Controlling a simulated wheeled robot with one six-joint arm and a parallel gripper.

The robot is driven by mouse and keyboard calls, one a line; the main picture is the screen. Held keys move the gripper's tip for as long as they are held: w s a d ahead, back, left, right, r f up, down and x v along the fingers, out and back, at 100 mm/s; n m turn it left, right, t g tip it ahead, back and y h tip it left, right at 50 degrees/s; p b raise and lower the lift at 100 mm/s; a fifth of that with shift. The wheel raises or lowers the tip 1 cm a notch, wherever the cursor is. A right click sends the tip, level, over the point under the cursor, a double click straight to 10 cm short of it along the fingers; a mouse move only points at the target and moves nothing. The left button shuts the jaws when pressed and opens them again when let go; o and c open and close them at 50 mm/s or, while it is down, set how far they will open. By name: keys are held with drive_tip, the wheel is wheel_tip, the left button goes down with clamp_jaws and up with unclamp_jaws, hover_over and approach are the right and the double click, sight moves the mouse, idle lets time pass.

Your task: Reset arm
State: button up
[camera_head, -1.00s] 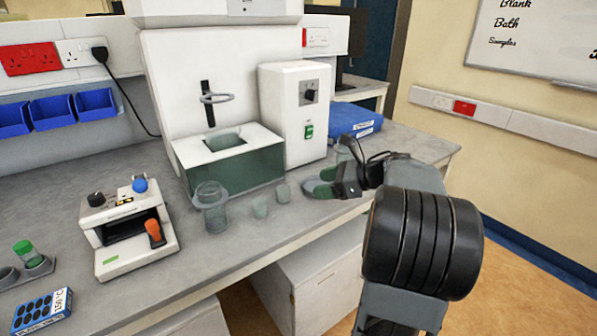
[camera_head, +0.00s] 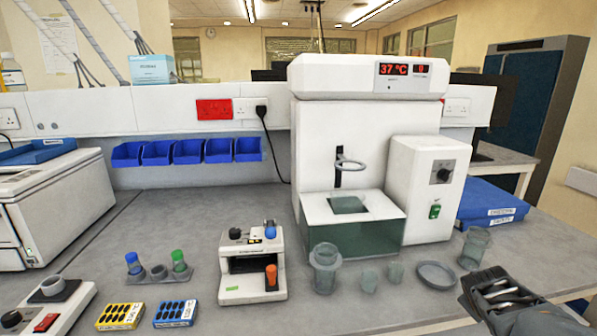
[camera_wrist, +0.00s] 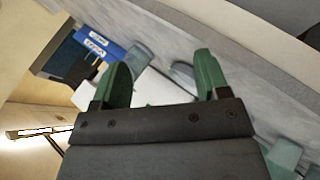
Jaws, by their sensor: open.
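My gripper shows in the wrist view (camera_wrist: 163,75) with its two green fingers spread wide apart and nothing held between them. In the head view, a dark part of my arm is at the lower right edge, beside the glassware; the fingers cannot be made out there. In the wrist view, clear glass pieces (camera_wrist: 145,60) lie beyond and beside the fingers, apart from them as far as I can tell.
The water bath (camera_head: 365,75) reads 37 °C. In front stand a glass jar (camera_head: 325,270), two small beakers, a shallow dish (camera_head: 436,275) and another jar (camera_head: 475,248). A blue box (camera_head: 490,203) lies at right. A small device (camera_head: 250,265) and tube racks (camera_head: 120,316) stand left.

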drive_tip(key=s+a+r+m+g+y+p, duration=0.1)
drive_tip(key=s+a+r+y+p, duration=0.1)
drive_tip(key=a, duration=0.6)
drive_tip(key=s+a+r+m+g+y+p, duration=0.1)
drive_tip(key=s+a+r+y+p, duration=0.1)
drive_tip(key=a, duration=0.7)
drive_tip(key=s+a+r+m+y+p, duration=0.1)
drive_tip(key=s+a+r+y+p, duration=0.1)
drive_tip(key=a, duration=0.6)
drive_tip(key=s+y+p, duration=0.1)
drive_tip(key=s+p, duration=0.1)
drive_tip(key=s, duration=0.1)
drive_tip(key=shift+s+a+r+m+g, duration=0.25)
drive_tip(key=shift+s+a+m+g, duration=0.05)
drive_tip(key=shift+s+g, duration=0.1)
